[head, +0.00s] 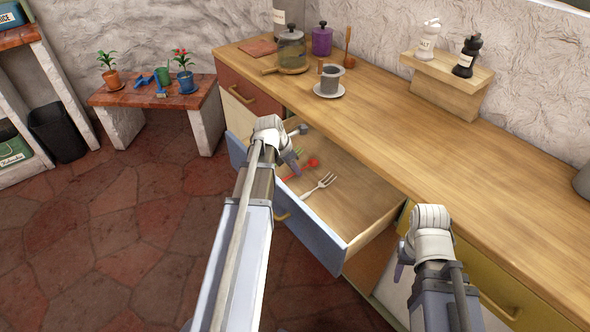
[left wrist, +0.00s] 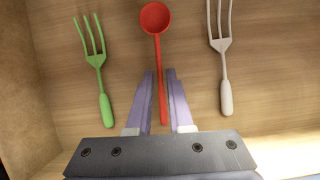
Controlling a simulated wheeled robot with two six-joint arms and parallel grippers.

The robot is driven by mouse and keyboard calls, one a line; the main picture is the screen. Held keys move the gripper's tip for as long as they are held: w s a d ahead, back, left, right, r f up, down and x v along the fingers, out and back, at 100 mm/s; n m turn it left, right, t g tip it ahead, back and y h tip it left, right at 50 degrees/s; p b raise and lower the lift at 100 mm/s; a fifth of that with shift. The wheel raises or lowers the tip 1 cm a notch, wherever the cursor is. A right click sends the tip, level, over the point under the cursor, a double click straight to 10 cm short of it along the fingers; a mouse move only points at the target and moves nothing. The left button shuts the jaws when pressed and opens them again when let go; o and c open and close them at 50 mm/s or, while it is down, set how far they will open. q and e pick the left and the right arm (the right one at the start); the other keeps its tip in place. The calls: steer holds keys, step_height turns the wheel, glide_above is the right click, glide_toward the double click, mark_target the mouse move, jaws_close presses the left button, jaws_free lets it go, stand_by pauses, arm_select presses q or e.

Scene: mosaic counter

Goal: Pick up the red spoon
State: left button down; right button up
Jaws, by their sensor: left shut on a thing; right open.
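The red spoon (left wrist: 155,20) lies in the open drawer (head: 350,200), its bowl pointing away from my gripper in the left wrist view. Part of it shows in the head view (head: 312,163). My left gripper (left wrist: 162,98) is down in the drawer, shut on the spoon's handle between its two fingers. In the head view my left gripper (head: 292,160) partly covers the spoon. My right gripper (head: 402,262) is open and empty, in front of the counter to the right of the drawer.
A green fork (left wrist: 97,60) lies left of the spoon and a pale fork (left wrist: 222,60) lies right of it. The counter (head: 450,150) above holds a cup (head: 330,82), a glass jar (head: 292,50), and a wooden stand (head: 447,82) with two shakers.

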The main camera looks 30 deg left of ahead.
step_height(320, 180, up, 10)
steer(key=p, duration=0.9)
steer(key=shift+f, duration=0.15)
